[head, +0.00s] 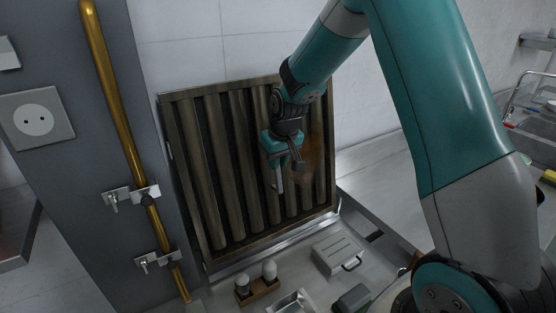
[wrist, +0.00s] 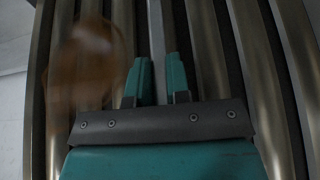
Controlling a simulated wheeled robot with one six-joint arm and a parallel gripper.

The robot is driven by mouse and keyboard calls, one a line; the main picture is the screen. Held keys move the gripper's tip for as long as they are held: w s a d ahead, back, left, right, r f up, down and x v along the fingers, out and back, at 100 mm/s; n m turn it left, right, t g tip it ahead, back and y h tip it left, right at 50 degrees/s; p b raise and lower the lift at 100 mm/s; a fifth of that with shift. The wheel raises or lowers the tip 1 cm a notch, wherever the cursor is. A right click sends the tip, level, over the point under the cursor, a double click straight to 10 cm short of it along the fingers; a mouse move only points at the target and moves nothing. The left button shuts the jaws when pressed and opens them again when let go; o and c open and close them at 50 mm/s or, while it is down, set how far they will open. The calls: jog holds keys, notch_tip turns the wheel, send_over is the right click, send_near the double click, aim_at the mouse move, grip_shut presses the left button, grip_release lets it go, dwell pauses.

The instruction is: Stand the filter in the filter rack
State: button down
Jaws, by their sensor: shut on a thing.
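The filter (head: 214,150) is a large framed panel of dark metal slats. It stands upright, leaning back a little, in front of the tiled wall; its slats fill the wrist view (wrist: 252,60). A brown smear shows on its right part. My gripper (head: 284,168) is at the filter's front face, right of its middle. It is shut on a thin pale bar, apparently the filter's handle, which runs between the fingers in the wrist view. A metal rail (head: 275,248), perhaps the filter rack, runs along the filter's lower edge. I cannot tell whether the filter is seated in it.
A grey column with a socket (head: 36,121) and a brass pipe (head: 122,130) stands close on the left. Below the filter are a small wooden holder (head: 258,291) with two shakers and a grey box (head: 338,254). A wire rack (head: 530,110) is far right.

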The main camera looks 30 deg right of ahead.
jog(key=shift+s+f+b, duration=0.1)
jog(key=shift+f+b, duration=0.95)
jog(key=shift+f, duration=0.2)
jog(key=c, duration=1)
grip_release()
jog(key=shift+s+f, duration=0.15)
jog(key=b+v, duration=0.3)
jog(key=v, duration=1.4)
jog(key=shift+r, duration=0.35)
